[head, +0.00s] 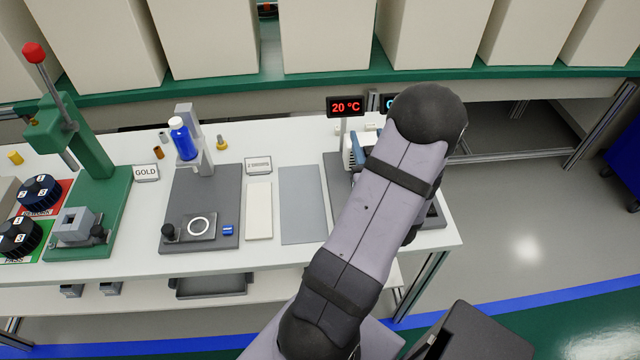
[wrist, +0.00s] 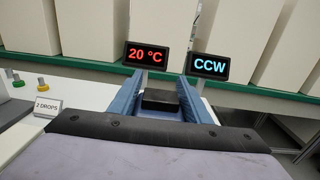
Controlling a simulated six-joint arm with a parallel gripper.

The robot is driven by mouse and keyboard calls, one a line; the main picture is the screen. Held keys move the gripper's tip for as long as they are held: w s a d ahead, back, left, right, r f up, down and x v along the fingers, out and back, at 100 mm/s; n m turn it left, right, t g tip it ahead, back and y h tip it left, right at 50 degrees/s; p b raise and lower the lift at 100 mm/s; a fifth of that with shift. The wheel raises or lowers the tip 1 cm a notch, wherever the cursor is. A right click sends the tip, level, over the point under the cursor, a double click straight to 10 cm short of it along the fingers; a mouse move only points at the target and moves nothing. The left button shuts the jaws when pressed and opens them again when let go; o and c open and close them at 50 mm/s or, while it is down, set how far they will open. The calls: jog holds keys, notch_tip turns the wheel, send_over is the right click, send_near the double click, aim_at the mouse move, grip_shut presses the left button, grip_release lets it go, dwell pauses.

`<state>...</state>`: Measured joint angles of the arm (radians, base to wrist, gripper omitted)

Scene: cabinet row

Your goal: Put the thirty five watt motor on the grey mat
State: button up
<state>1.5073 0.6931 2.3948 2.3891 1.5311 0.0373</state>
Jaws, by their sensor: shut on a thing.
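The grey mat (head: 303,205) lies bare on the white bench, left of my arm in the head view. My gripper (wrist: 162,82) shows in the wrist view as two blue fingers, shut on a dark block (wrist: 160,101) between them. No wattage mark is readable on the block, so I cannot confirm it is the thirty five watt motor. In the head view my arm hides most of the gripper and the block, over the dark plate (head: 333,172) right of the mat. I cannot tell whether the block is lifted.
Displays reading "20 °C" (head: 346,107) and "CCW" (wrist: 209,68) stand behind the gripper. A white mat (head: 259,212) lies left of the grey mat. Farther left are a grey stand with a blue bottle (head: 183,139) and a green press (head: 92,180). Cream boxes (head: 328,35) line the back shelf.

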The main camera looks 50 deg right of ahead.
jog(key=w+a+n+t+y+b, duration=0.2)
jog(key=w+a+b, duration=0.1)
jog(key=w+b, duration=0.35)
jog(key=n+t+y+b, duration=0.3)
jog(key=n+y, duration=0.4)
jog(key=y, duration=0.3)
send_over(291, 193)
jog(key=shift+f, duration=5.2)
jog(key=shift+f, duration=0.1)
jog(key=o, duration=1.5)
jog(key=shift+f, duration=0.1)
jog(key=shift+c, duration=0.2)
